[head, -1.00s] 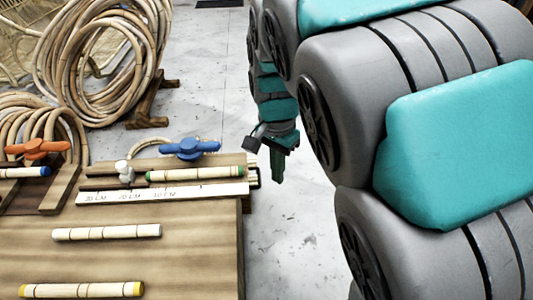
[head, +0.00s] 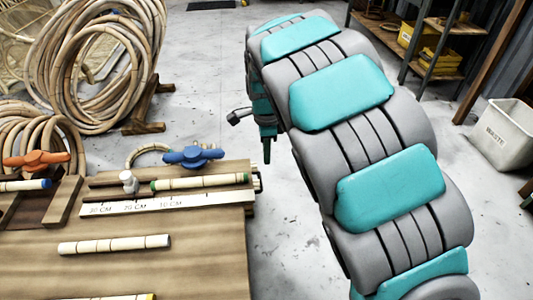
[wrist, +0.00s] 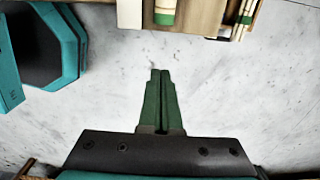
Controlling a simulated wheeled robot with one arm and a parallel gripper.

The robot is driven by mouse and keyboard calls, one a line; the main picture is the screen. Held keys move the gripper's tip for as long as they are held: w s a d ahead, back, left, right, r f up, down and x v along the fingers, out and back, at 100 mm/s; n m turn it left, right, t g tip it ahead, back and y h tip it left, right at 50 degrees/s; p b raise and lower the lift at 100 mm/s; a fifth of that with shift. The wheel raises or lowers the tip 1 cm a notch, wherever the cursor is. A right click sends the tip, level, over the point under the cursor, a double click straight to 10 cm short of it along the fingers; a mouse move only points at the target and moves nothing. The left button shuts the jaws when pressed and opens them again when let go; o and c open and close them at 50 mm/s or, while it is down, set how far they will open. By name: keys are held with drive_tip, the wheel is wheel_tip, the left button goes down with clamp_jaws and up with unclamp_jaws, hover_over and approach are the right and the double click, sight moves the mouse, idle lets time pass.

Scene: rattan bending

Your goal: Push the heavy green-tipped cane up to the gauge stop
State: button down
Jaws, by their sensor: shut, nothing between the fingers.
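The green-tipped cane (head: 200,183) lies in the wooden gauge along the far edge of the bench, behind the white ruler (head: 167,203). A white knob-like piece, which may be the stop (head: 128,181), stands just left of the cane; a small gap seems to show between them. A blue clamp handle (head: 193,155) sits behind the cane. My gripper (head: 267,158) is shut and empty, off the bench's right end over the floor, apart from the cane. In the wrist view, my gripper's green fingers (wrist: 161,72) point toward the bench, with the cane's green end (wrist: 165,18) ahead.
A plain pale cane (head: 114,245) and a partly cut-off cane (head: 110,297) lie on the bench. An orange clamp (head: 36,160) and blue-tipped cane (head: 25,185) are at left. Rattan coils (head: 90,65) stand behind.

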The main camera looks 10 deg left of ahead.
sight(236, 175)
drive_tip(key=s+a+f, duration=0.1)
drive_tip(key=a+f, duration=0.3)
drive_tip(key=f, duration=0.3)
drive_tip(key=shift+f, duration=0.1)
drive_tip(key=a, duration=0.2)
drive_tip(key=s+a+p, duration=0.1)
drive_tip(key=a, duration=0.1)
drive_tip(key=shift+s+a, duration=0.15)
drive_tip(key=shift+a, duration=0.15)
idle(0.3)
drive_tip(key=d, duration=0.1)
drive_tip(key=w+d, duration=0.1)
drive_tip(key=d, duration=0.1)
drive_tip(key=shift+d, duration=0.3)
wheel_tip(236, 175, up, 10)
drive_tip(key=shift+d, duration=0.15)
